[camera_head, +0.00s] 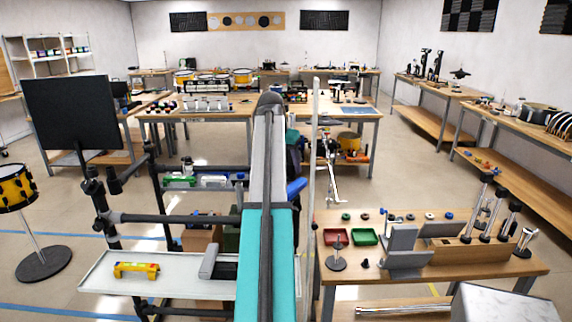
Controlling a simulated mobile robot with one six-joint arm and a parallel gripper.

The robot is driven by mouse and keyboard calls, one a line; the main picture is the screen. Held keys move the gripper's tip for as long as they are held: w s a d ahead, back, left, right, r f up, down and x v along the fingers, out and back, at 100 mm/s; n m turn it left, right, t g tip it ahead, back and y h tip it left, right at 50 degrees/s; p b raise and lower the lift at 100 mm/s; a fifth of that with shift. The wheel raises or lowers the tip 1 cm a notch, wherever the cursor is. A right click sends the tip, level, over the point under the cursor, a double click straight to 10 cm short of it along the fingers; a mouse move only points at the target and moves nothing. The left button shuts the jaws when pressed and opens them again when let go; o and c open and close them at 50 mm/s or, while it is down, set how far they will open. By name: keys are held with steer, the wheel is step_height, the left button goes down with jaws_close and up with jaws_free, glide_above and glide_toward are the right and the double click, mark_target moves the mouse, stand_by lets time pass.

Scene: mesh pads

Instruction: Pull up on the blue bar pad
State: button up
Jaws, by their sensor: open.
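A small bright blue piece (296,189) shows just right of my arm, at mid-height. It looks elongated and tilted, with its right end higher. My arm hides its left part, and I cannot tell for certain that it is the bar pad. My grey and teal arm rises through the middle of the view and blocks what lies behind it. A teal and dark part of it shows beyond, above the blue piece. My gripper is not visible, so its distance from the blue piece cannot be seen.
A dark rack frame (175,218) with a black panel (71,112) and a light tray (105,277) stands left of my arm. A yellow bracket (136,270) lies on the tray. A wooden bench (440,292) with red and green bins is close at right. Open floor lies beyond.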

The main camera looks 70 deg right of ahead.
mark_target(293, 187)
steer(key=shift+f, duration=0.1)
steer(key=shift+p+x, duration=1.35)
steer(key=shift+x, duration=5.5)
steer(key=shift+c, duration=0.4)
steer(key=shift+s, duration=0.1)
steer(key=c, duration=1.3)
